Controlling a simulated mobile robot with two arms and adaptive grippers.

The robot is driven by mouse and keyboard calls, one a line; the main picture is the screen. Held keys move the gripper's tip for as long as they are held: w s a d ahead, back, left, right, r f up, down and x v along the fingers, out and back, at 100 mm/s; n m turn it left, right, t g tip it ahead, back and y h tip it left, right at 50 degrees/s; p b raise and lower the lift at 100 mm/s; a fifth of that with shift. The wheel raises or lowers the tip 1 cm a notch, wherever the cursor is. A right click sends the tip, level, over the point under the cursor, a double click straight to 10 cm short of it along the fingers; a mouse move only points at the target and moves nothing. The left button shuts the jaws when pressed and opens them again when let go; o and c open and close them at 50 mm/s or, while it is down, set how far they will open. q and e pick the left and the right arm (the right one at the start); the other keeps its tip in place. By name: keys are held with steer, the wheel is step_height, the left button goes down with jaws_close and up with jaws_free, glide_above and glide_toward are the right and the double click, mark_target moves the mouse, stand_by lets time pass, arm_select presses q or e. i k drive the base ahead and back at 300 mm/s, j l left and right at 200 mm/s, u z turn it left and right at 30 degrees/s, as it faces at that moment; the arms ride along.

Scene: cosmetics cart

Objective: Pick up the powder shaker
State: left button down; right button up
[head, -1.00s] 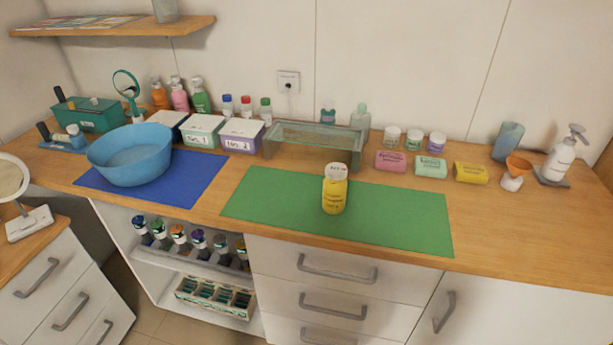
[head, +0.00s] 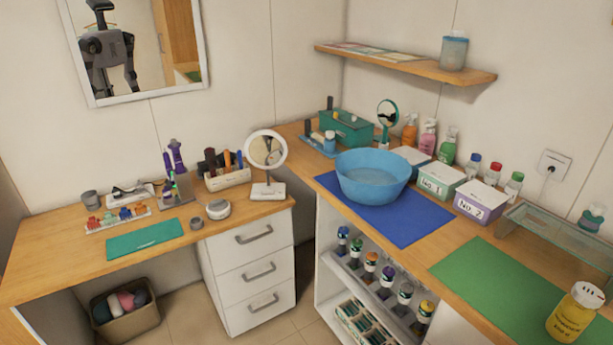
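The powder shaker is a yellow bottle (head: 572,315) with a white perforated cap. It stands upright on the green mat (head: 515,288) at the lower right of the head view, close to the picture's right edge. Its label carries dark print. Neither of my grippers shows in the head view, and nothing is touching the shaker.
A blue bowl (head: 373,177) sits on a blue mat (head: 420,229) left of the green mat. Boxes and bottles line the wall behind, with a glass stand (head: 562,235) behind the green mat. A second desk (head: 60,262) with a round mirror (head: 266,150) is at left.

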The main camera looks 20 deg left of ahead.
mark_target(569, 319)
steer(key=u, duration=0.1)
steer(key=z, duration=1.25)
steer(key=i+j+z, duration=0.1)
steer(key=z, duration=0.5)
